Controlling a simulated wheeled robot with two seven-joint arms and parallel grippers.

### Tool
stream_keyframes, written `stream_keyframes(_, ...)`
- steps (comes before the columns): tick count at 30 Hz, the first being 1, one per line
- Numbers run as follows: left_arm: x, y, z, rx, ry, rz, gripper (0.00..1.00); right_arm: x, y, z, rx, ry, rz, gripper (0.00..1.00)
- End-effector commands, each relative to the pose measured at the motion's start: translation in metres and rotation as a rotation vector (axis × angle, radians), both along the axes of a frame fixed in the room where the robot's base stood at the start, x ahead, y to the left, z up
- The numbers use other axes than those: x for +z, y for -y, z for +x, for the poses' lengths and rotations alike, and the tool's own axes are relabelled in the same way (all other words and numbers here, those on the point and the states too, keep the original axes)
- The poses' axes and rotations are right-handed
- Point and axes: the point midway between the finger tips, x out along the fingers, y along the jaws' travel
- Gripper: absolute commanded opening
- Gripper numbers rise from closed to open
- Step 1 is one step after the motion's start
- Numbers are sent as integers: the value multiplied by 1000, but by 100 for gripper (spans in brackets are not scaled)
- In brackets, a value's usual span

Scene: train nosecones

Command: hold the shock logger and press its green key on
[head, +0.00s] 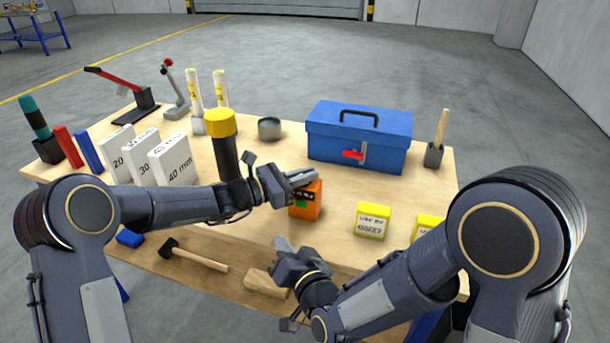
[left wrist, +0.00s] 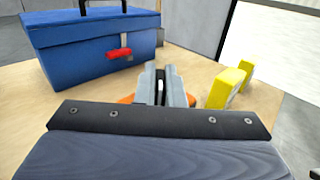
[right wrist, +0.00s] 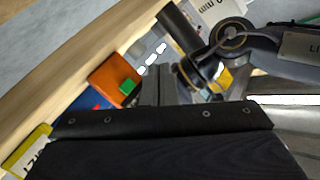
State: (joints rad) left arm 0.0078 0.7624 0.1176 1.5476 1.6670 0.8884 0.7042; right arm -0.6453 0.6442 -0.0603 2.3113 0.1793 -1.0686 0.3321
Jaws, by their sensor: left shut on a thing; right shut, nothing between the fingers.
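The shock logger (head: 306,203) is an orange box with a dark display and a green key (head: 301,204) on its near face. My left gripper (head: 303,178) is shut on its top; in the left wrist view only orange edges of the logger (left wrist: 125,99) show beside the fingers. In the right wrist view the logger (right wrist: 114,78) shows its green key (right wrist: 127,87) facing my camera. My right gripper (head: 283,246) is shut and empty, below and in front of the logger, apart from it. I cannot tell whether the logger touches the table.
A blue toolbox (head: 359,136) stands behind the logger. Yellow labelled blocks (head: 372,221) stand to its right. A black-and-yellow cylinder (head: 222,145) and white numbered blocks (head: 173,160) stand left. A mallet (head: 200,256) and a wood block (head: 265,283) lie lower, near the front.

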Motion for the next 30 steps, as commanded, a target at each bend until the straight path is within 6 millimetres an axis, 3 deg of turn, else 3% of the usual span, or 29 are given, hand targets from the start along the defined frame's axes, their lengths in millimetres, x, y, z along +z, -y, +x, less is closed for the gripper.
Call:
stream_keyframes(1,-9,-1,-1,1,-14,11,0,0,4,2,-13,9,-2,0)
stream_keyframes(21,-9,-1,-1,1,-14,11,0,1,29,76,-22,14,-1,0)
stream_keyframes(30,-9,-1,-1,1,-14,11,0,1,31,86,-19,14,-3,0)
